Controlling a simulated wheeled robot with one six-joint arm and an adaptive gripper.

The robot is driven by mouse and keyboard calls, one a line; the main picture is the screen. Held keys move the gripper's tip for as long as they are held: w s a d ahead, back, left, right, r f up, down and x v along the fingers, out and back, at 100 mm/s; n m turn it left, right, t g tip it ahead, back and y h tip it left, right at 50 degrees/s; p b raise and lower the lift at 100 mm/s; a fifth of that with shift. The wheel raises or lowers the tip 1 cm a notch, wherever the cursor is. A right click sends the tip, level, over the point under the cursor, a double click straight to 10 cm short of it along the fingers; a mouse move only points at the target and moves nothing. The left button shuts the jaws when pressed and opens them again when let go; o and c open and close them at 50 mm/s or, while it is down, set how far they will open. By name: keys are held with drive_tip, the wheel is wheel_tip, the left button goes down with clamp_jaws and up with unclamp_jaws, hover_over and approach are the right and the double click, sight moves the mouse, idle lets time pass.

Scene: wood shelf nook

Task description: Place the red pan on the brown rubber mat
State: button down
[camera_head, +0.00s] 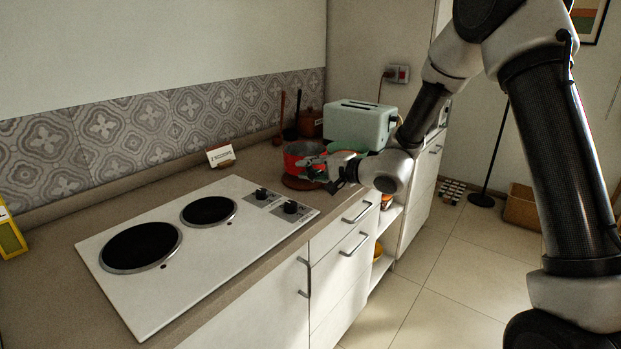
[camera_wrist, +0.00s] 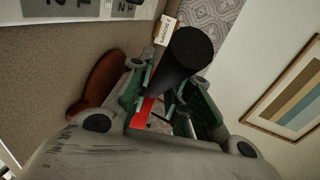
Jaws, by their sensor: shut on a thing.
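The red pan (camera_head: 297,154) is at the back of the counter, right of the cooktop, in the head view. My gripper (camera_head: 314,167) is at its right side. In the wrist view, my gripper (camera_wrist: 165,100) is shut around a dark rod-like part, apparently the pan's handle (camera_wrist: 184,58), and a strip of red (camera_wrist: 146,110) shows between the fingers. The brown rubber mat (camera_head: 298,184) shows just under the pan in the head view, and its round edge shows left of the fingers in the wrist view (camera_wrist: 102,72). I cannot tell whether pan and mat touch.
The white cooktop (camera_head: 160,290) lies to the left, with a small card on a stand (camera_head: 220,156) behind it. A pale green toaster (camera_head: 358,124) stands behind my gripper. A brown pot (camera_head: 309,122) is by the wall. The counter's front edge is close.

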drive_tip(key=shift+f, duration=1.5)
drive_tip(key=c, duration=1.3)
unclamp_jaws()
